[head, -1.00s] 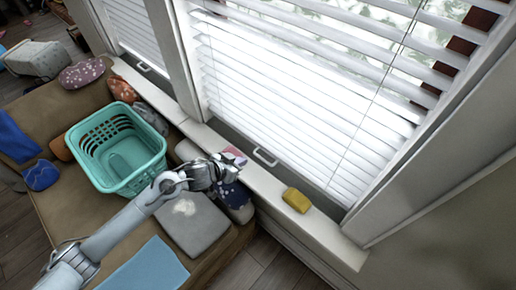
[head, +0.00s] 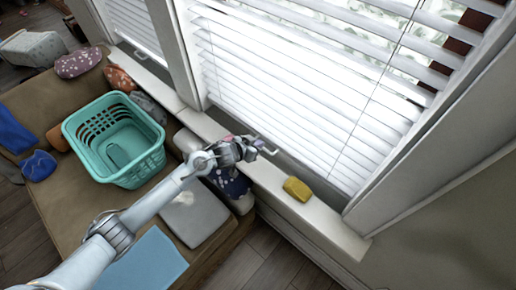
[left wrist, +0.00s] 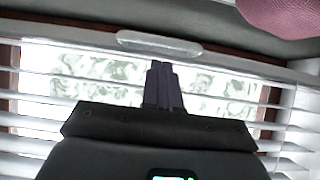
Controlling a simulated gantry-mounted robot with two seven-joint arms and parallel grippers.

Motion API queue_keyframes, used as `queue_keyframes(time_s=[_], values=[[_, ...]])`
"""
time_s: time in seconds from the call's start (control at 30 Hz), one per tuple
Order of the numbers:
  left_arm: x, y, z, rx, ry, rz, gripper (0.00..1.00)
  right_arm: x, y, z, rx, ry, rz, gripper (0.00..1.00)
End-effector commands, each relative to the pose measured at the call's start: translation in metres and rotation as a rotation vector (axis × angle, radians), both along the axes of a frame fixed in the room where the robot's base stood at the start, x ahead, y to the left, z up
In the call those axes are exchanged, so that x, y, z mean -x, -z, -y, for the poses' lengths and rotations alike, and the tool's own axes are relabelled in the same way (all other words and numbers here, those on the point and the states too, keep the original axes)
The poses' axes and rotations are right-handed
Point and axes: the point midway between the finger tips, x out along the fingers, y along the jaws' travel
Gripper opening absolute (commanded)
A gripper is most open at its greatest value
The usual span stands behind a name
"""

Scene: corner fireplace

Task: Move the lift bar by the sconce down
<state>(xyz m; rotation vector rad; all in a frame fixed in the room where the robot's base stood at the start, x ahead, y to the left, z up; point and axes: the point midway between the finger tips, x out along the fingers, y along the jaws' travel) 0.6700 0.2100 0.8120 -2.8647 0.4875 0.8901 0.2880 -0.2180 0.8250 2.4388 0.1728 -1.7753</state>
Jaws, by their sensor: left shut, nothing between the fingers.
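A white lift bar (head: 268,150) sits at the bottom of the large window, beside my left gripper (head: 254,147). My left gripper is shut and empty, its tips close to this bar; I cannot tell if they touch. In the left wrist view the shut dark fingers (left wrist: 163,86) point toward a pale bar (left wrist: 158,43), with a small gap showing in the picture. Another white lift bar (head: 142,56) is on the window further left. No sconce shows, so I cannot tell which bar is by it. My right gripper is not in view.
White blinds (head: 300,90) hang close behind the bar. A yellow sponge-like block (head: 297,188) lies on the white sill (head: 330,227). A teal basket (head: 115,140) stands on the brown couch (head: 60,205). A pink rounded thing (left wrist: 280,15) shows in the left wrist view.

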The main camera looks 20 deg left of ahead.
Motion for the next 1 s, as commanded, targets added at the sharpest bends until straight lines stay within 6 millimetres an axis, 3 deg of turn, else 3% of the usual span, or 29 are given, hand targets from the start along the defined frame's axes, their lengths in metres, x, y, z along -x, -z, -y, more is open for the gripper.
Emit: queue_keyframes(time_s=[0.2,0.67,0.9,1.0], values=[[-0.003,0.015,0.001,0.000,0.000,0.001,0.00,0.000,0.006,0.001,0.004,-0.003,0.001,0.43],[-0.003,0.019,0.001,0.001,-0.001,0.000,0.00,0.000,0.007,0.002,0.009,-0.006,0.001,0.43],[-0.002,0.059,0.001,0.002,-0.002,-0.003,0.00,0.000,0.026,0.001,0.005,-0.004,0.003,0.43],[-0.002,0.068,0.001,0.000,-0.001,-0.001,0.00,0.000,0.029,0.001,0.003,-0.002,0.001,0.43]])
